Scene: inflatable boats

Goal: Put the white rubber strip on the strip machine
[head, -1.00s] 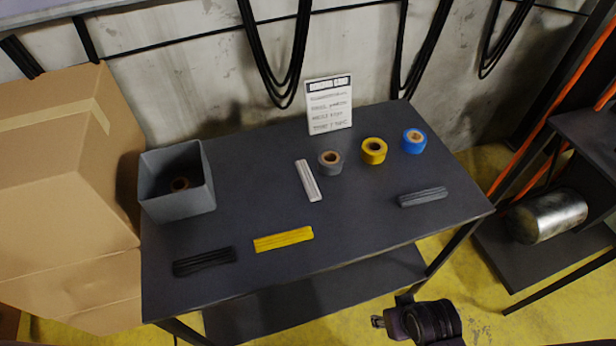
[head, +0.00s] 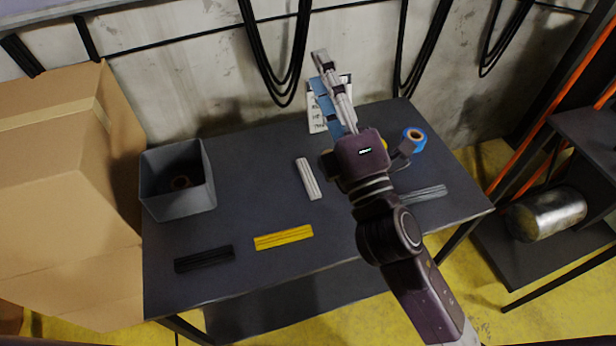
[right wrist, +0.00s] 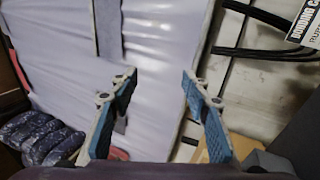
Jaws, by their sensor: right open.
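The white rubber strip (head: 308,178) lies on the dark table (head: 235,215), left of my right arm. My right gripper (head: 321,68) is raised above the back of the table, in front of the wall and sign, with its fingers pointing up and away. It is open and empty, and its two blue-padded fingers stand apart in the right wrist view (right wrist: 157,90). The gripper is beyond the strip and not touching it. I do not see a strip machine that I can identify. My left gripper is not in view.
A yellow strip (head: 284,237), a black strip (head: 204,258) and a partly covered grey strip (head: 432,192) lie on the table. A grey bin (head: 180,205) holds a roll. A blue tape roll (head: 414,139) sits at the back. Cardboard boxes (head: 60,190) stand left.

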